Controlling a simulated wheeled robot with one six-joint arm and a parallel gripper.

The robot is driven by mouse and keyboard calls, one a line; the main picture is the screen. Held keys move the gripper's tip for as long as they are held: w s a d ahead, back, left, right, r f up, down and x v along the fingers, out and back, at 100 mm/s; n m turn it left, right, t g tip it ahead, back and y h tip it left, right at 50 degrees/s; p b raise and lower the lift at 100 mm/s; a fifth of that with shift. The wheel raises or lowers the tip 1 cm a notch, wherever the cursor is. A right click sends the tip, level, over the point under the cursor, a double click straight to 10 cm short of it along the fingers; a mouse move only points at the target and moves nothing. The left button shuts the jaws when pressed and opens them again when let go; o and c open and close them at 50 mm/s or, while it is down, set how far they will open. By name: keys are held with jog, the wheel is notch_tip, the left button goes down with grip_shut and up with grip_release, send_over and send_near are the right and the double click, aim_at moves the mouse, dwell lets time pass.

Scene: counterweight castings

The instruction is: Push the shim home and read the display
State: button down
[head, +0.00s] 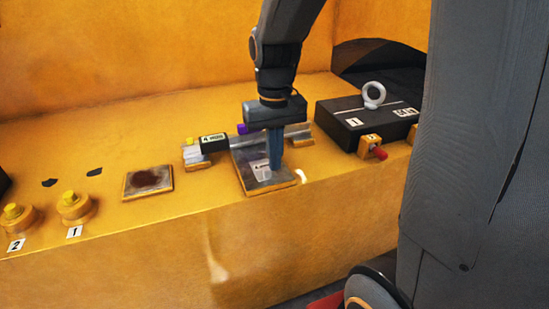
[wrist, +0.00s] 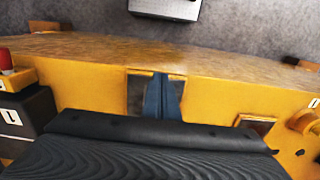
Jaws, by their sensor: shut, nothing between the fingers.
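A grey metal plate with a white label, which looks like the shim (head: 250,182), lies on the orange casting near its front edge. Its back end reaches toward a grey bar (head: 296,130). A black box with a white label, probably the display (head: 213,142), sits at the bar's left; its text is too small to read. My gripper (head: 275,172) points down over the plate, its blue fingers shut and empty. I cannot tell whether the tips touch it. In the wrist view the fingers hide the middle of the plate (wrist: 141,97).
A dark block with an eye bolt (head: 360,122) stands at the right, with a red knob (head: 379,153) before it. A brown-stained plate (head: 148,182) and yellow-topped knobs (head: 74,206) are at the left. The casting's front edge drops to the floor.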

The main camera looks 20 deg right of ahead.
aim_at(269, 182)
jog(key=f+p, duration=0.1)
jog(key=f, duration=0.1)
jog(key=w+f, duration=0.1)
jog(key=f, duration=0.2)
jog(key=w+f+p, duration=0.1)
jog(key=f, duration=0.2)
jog(key=shift+w+p, duration=0.25)
jog(key=shift+p, duration=0.05)
jog(key=shift+w, duration=0.75)
jog(key=shift+w, duration=0.1)
